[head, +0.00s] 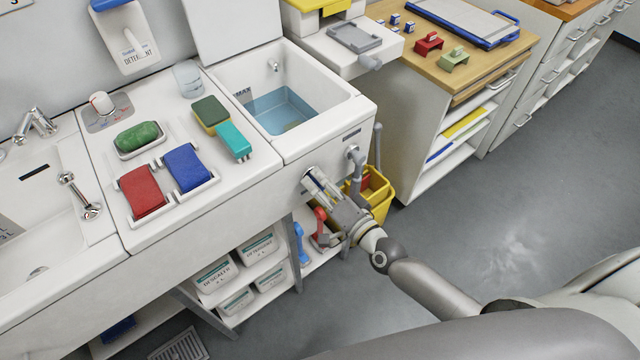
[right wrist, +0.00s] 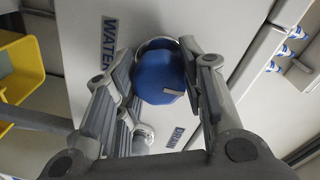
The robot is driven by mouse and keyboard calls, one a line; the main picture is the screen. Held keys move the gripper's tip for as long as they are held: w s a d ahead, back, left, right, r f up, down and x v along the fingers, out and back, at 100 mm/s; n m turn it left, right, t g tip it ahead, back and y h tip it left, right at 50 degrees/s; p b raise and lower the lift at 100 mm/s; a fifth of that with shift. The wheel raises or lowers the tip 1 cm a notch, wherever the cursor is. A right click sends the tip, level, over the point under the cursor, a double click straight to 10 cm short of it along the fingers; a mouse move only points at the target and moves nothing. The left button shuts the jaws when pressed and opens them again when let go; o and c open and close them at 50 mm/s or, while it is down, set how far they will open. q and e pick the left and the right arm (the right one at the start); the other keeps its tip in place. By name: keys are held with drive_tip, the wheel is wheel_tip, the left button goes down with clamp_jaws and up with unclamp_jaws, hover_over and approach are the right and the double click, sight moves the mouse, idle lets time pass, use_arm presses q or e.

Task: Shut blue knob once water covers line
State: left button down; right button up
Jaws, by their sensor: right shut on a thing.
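The blue knob (right wrist: 158,72) sits on the white front panel of the sink, between the lettering WATER and DRAIN in the right wrist view. My right gripper (right wrist: 160,85) is shut on it, one finger on each side. In the head view my right gripper (head: 316,182) is at the sink's front and hides the knob. The basin (head: 352,84) holds clear blue water (head: 283,108). A MAX mark (head: 243,94) is on its left inner wall, close to the water's edge; whether water covers its line is too small to tell. My left gripper is out of view.
A grey drain pipe (head: 355,168) and a yellow bucket (head: 378,192) are just right of my right gripper. The grey floor on the right is clear.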

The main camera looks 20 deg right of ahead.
drive_tip(key=shift+f, duration=0.1)
drive_tip(key=o, duration=1)
drive_tip(key=shift+o, duration=0.2)
drive_tip(key=v, duration=1.2)
drive_tip(key=s+d+f+n+g+h, duration=0.1)
drive_tip(key=s+d+f+n+g, duration=0.1)
drive_tip(key=f, duration=0.8)
drive_tip(key=s+d+f+n+g+h, duration=0.1)
drive_tip(key=s+d+f+n+g, duration=0.15)
drive_tip(key=f, duration=0.65)
drive_tip(key=s+d+f+n+g+h, duration=0.2)
drive_tip(key=s+f, duration=0.1)
drive_tip(key=f, duration=0.7)
drive_tip(key=s+a+f+n+g, duration=0.1)
drive_tip(key=s+f+g, duration=0.3)
drive_tip(key=s+f, duration=0.4)
drive_tip(key=s+a+f+n+g+h, duration=0.1)
drive_tip(key=s+f+n+g, duration=0.3)
drive_tip(key=s, duration=1.2)
wheel_tip(320, 180, down, 5)
drive_tip(key=shift+r+g+h, duration=0.1)
drive_tip(key=shift+g+h, duration=0.2)
drive_tip(key=shift+g, duration=0.15)
